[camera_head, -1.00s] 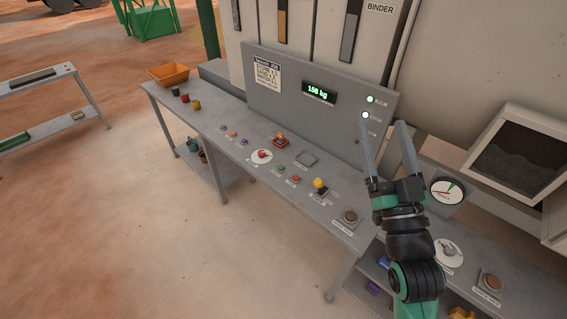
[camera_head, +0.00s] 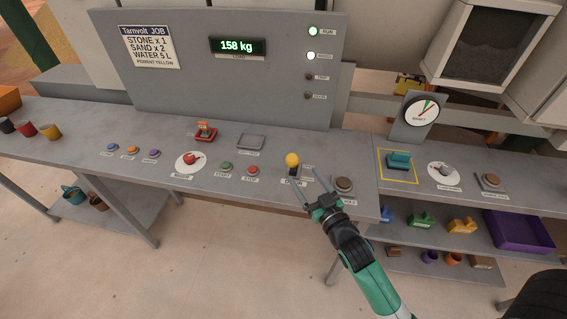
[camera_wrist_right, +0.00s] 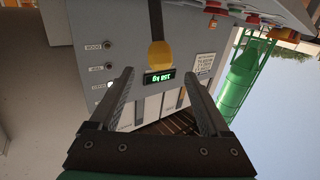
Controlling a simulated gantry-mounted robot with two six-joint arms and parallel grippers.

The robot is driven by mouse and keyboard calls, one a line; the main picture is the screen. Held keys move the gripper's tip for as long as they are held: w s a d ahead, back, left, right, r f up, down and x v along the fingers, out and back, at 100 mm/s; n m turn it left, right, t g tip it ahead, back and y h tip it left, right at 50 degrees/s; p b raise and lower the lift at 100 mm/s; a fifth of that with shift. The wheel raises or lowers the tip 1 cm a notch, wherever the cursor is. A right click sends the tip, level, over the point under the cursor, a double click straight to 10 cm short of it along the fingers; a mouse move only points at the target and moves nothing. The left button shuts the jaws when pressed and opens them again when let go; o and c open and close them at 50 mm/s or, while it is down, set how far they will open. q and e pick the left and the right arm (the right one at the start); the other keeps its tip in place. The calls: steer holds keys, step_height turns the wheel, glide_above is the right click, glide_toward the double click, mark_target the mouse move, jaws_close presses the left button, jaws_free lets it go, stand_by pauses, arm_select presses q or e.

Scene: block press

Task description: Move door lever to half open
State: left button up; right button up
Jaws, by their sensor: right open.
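A lever with a round yellow knob (camera_head: 292,160) stands upright on the grey console, right of the green and red buttons. Its label is too small and partly covered to read. My right gripper (camera_head: 304,175) is open and empty, its fingers pointing at the console just in front and to the right of the lever. In the right wrist view the yellow knob (camera_wrist_right: 160,55) shows beyond and between the two open fingertips (camera_wrist_right: 158,73), apart from them. My left gripper is not in view.
A brown round button (camera_head: 343,185) sits close to the right of my right gripper. Red stop button (camera_head: 252,170) and green start button (camera_head: 226,167) lie left of the lever. The upright panel with a 158 kg display (camera_head: 238,46) stands behind.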

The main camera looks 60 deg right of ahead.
steer(key=b+x, duration=0.2)
steer(key=x, duration=1)
jaws_close()
stand_by(0.3)
